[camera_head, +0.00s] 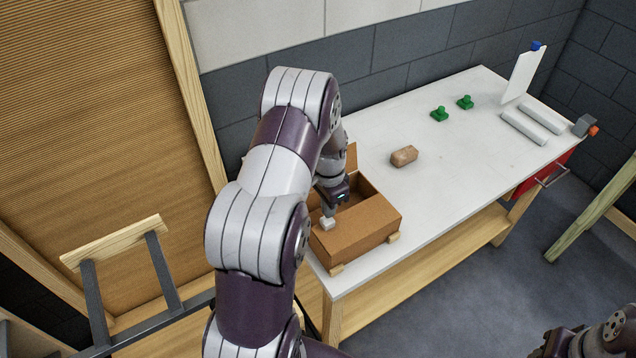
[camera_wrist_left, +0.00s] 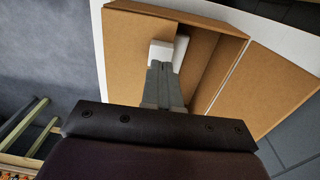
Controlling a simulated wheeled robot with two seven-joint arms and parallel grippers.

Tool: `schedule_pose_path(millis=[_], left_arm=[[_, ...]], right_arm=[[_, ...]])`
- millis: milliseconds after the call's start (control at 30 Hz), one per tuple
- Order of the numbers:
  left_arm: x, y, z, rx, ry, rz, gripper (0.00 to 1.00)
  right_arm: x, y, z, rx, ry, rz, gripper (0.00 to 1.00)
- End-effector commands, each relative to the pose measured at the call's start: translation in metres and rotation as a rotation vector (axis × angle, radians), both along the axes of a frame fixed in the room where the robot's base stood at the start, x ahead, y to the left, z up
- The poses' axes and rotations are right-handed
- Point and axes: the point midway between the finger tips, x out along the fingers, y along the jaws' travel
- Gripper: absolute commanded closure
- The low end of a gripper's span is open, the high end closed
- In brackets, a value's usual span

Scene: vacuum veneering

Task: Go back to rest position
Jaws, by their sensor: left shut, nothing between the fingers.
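My left gripper (camera_head: 328,221) points down over the open cardboard box (camera_head: 365,225) at the near left end of the white table. In the left wrist view the gripper (camera_wrist_left: 163,62) has its fingers together and nothing held between them. A pale block-like shape shows at their tips. My arm covers part of the box in the head view.
A brown block (camera_head: 404,156) lies on the white table (camera_head: 440,190) behind the box. Two green knobbed pieces (camera_head: 439,114), white bars (camera_head: 532,120) and an upright white panel (camera_head: 522,75) are farther right.

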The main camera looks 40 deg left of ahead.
Motion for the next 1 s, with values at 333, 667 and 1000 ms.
schedule_pose_path(millis=[333, 667, 1000], left_arm=[[0.03, 0.053, 0.059, 0.003, -0.006, 0.002, 1.0], [0.037, 0.072, 0.078, 0.001, -0.003, -0.001, 1.0], [0.007, 0.047, 0.054, 0.019, -0.009, 0.384, 1.0]], right_arm=[[0.0, 0.0, -0.016, 0.0, 0.0, 0.0, 0.57], [0.0, 0.0, -0.019, 0.0, -0.001, 0.0, 0.57], [0.0, 0.0, -0.021, 0.0, -0.001, 0.0, 0.57]])
